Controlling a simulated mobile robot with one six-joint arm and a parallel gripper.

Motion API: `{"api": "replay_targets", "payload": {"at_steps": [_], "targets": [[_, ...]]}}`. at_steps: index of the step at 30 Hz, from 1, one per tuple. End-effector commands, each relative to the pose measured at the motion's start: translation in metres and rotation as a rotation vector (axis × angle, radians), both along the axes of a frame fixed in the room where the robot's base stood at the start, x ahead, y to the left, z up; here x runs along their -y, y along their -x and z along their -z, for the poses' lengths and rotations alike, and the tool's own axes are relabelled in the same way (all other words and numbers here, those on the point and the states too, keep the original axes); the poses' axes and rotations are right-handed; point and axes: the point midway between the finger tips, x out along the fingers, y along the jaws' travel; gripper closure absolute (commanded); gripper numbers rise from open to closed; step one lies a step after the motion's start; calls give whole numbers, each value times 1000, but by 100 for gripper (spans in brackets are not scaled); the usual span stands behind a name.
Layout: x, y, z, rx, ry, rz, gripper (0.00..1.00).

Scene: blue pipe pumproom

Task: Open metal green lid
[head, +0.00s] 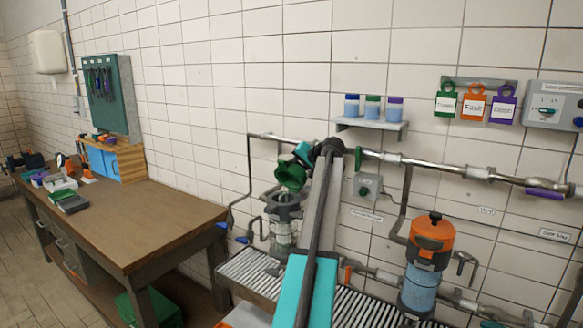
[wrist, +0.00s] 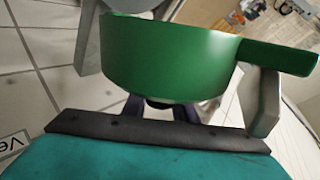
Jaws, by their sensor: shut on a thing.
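The green metal lid (head: 291,177) is tilted up above the dark grey collar (head: 284,207) of a clear vessel (head: 283,236) in the head view. My gripper (head: 303,156) is at the lid's upper edge and shut on it. My arm partly covers the area to the right of the vessel. In the wrist view the lid (wrist: 170,55) fills the upper middle, with its flat tab (wrist: 280,57) to the right. My gripper (wrist: 160,110) is partly hidden behind the lid there, so the exact contact is hard to see.
An orange-topped blue canister (head: 430,245) stands to the right. A metal pipe (head: 450,170) runs along the wall behind. A small shelf (head: 372,125) holds jars above. A wooden workbench (head: 140,225) is at the left. A slatted grey surface (head: 245,275) lies below.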

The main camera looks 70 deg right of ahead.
Motion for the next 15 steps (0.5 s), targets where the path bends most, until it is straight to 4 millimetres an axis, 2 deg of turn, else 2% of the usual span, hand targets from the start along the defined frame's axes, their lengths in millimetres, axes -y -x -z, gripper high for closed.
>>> {"api": "replay_targets", "payload": {"at_steps": [12, 13, 15], "targets": [[1, 2, 1, 1, -9, 2, 100], [1, 3, 1, 1, -9, 2, 72], [2, 3, 1, 1, -8, 3, 60]]}}
